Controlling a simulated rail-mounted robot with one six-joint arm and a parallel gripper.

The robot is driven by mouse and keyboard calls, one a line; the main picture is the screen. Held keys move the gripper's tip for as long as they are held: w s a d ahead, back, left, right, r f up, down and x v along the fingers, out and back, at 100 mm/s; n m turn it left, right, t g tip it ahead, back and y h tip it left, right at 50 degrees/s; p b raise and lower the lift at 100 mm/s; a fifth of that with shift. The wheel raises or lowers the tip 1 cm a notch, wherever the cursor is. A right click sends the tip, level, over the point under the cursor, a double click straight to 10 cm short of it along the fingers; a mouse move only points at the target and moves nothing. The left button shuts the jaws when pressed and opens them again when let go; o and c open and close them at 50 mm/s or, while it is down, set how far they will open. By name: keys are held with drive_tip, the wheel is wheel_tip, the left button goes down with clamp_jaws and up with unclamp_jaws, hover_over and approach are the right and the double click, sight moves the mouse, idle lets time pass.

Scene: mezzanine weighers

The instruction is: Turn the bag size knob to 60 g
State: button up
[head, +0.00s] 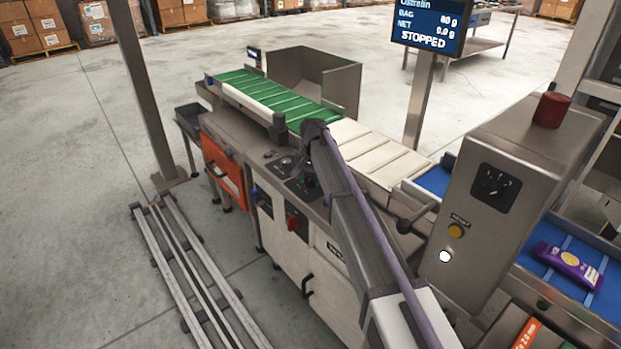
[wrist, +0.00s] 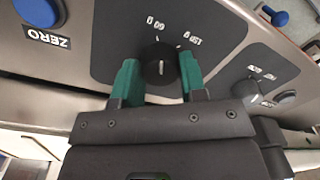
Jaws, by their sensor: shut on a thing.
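The bag size knob (wrist: 159,62) is a round black dial on a dark panel in the wrist view. My gripper (wrist: 160,78) is shut on it, with one green finger on each side. A short pale mark shows on the knob's face. Small white labels, upside down in this view, sit beyond it; one looks like 60 g. In the head view my gripper (head: 305,180) is down at the machine's control panel, and my arm hides most of the knob. The display screen (head: 430,24) shows a BAG line that looks like 60 g, NET 0.0 g and STOPPED.
A blue ZERO button (wrist: 38,10) lies left of the knob, and a second knob (wrist: 256,88) lies right. A red switch (head: 296,220) is on the machine's front. A green conveyor (head: 272,92) runs behind the panel. A grey cabinet (head: 500,190) stands to the right.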

sight(312, 179)
drive_tip(key=shift+n, duration=0.5)
drive_tip(key=o, duration=0.9)
drive_tip(key=r+p, duration=1)
drive_tip(key=shift+d+r+p, duration=0.25)
drive_tip(key=shift+r+p, duration=0.15)
drive_tip(key=shift+n, duration=0.3)
